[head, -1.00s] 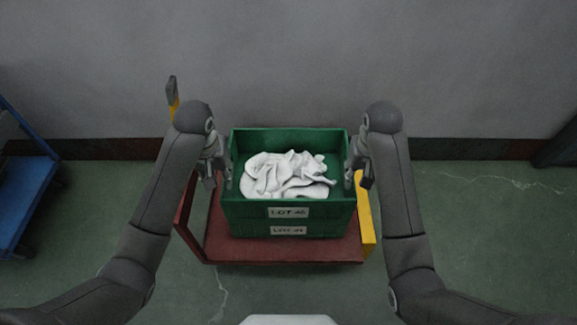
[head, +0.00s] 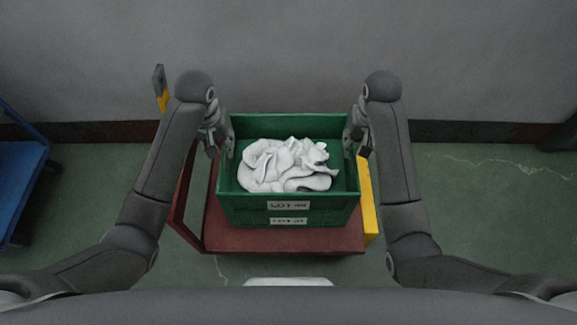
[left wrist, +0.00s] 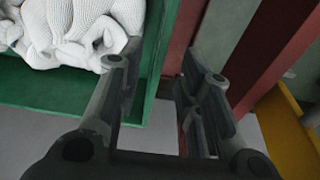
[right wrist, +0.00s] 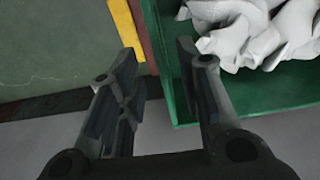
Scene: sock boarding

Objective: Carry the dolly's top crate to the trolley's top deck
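The dolly's top crate (head: 233,199) is green, holds white socks (head: 285,166) and has a white label on its front. It sits on a second green crate (head: 250,221) on the red dolly (head: 285,240). My left gripper (head: 224,138) is open at the crate's left side; in the left wrist view its fingers (left wrist: 160,62) are apart, with the green rim (left wrist: 152,65) showing between them. My right gripper (head: 354,138) is open at the right side; in the right wrist view its fingers (right wrist: 158,58) are apart beside the crate wall (right wrist: 163,70). A blue trolley (head: 22,175) shows partly at the left edge.
The grey wall (head: 290,50) stands close behind. Green floor (head: 480,200) is clear to the right. A dark object (head: 562,135) is at the right edge.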

